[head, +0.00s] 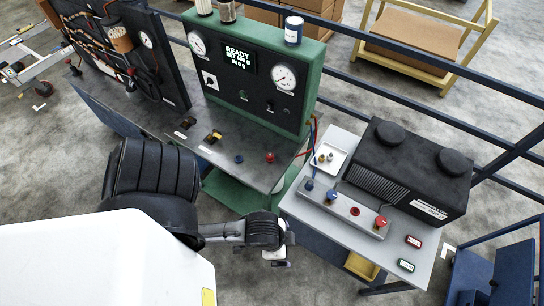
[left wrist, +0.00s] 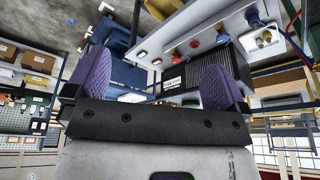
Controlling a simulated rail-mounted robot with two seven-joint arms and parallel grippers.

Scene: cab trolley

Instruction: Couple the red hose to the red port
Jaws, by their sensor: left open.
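A thin red hose (head: 314,130) hangs with a blue one at the right side of the green gauge panel; its free end is hard to make out. On the grey manifold block (head: 343,208) sit a red ring-shaped port (head: 354,211), a red knob-like fitting (head: 381,221) and two blue fittings. The red port also shows in the left wrist view (left wrist: 195,43). My left gripper (head: 278,258) is low and left of the trolley, apart from the manifold. Its purple-padded fingers (left wrist: 158,66) are spread and empty. My right gripper is not in view.
A black box with two round caps (head: 405,165) stands behind the manifold on the white trolley (head: 300,205). A white tray (head: 338,150) holds small fittings. The green panel (head: 245,85) stands on a dark bench (head: 225,165). Blue rails run behind.

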